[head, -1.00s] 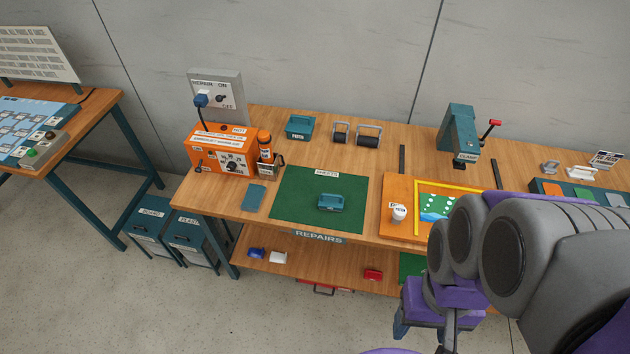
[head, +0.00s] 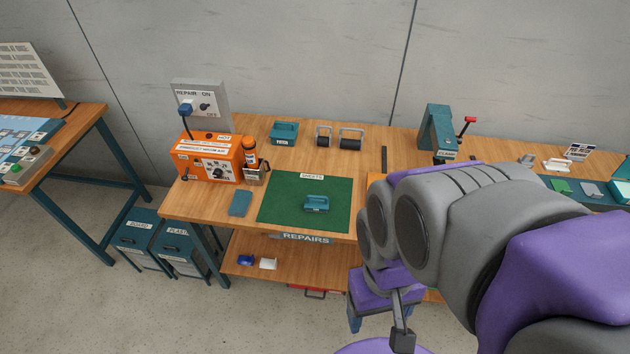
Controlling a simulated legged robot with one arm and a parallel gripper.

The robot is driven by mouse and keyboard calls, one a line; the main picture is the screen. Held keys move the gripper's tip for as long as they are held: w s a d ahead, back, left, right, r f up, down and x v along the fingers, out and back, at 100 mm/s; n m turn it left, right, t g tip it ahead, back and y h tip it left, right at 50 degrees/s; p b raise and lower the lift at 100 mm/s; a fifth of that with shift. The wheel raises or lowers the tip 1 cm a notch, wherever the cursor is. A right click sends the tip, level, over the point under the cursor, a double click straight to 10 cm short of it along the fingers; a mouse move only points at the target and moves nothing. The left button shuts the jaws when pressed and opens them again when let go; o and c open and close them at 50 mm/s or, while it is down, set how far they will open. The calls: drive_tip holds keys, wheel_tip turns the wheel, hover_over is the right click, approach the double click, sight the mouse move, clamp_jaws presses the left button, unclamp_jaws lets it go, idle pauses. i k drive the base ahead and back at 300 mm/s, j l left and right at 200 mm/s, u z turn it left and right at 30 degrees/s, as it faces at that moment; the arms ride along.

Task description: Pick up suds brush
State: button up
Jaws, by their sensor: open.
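No label that I can read says suds brush, so I cannot tell for certain which thing it is. A small teal block with a handle (head: 316,204) lies on the green mat (head: 275,214) on the bench. A teal handled container (head: 284,133) with an unreadable label stands at the back of the bench. My gripper (head: 378,328) is low in front of the bench, right of the green mat and apart from these things. It is open, with nothing seen between its fingers. My arm hides the bench's right front part.
An orange machine (head: 208,158) and an orange bottle (head: 249,153) stand at the bench's left. The lower shelf holds a blue piece (head: 245,260) and a white piece (head: 268,264). The floor at front left is clear.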

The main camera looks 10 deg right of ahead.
sight(316, 203)
drive_tip(key=l+z, duration=0.1)
drive_tip(key=z, duration=0.3)
drive_tip(key=i+l+z, duration=0.1)
drive_tip(key=z, duration=0.25)
drive_tip(key=l+z, duration=0.1)
drive_tip(key=z, duration=0.3)
drive_tip(key=u, duration=1.35)
drive_tip(key=i+j, duration=0.15)
drive_tip(key=j, duration=0.25)
drive_tip(key=i+j+u, duration=0.15)
drive_tip(key=j, duration=0.3)
drive_tip(key=i+j, duration=0.1)
drive_tip(key=j, duration=0.3)
drive_tip(key=u, duration=0.05)
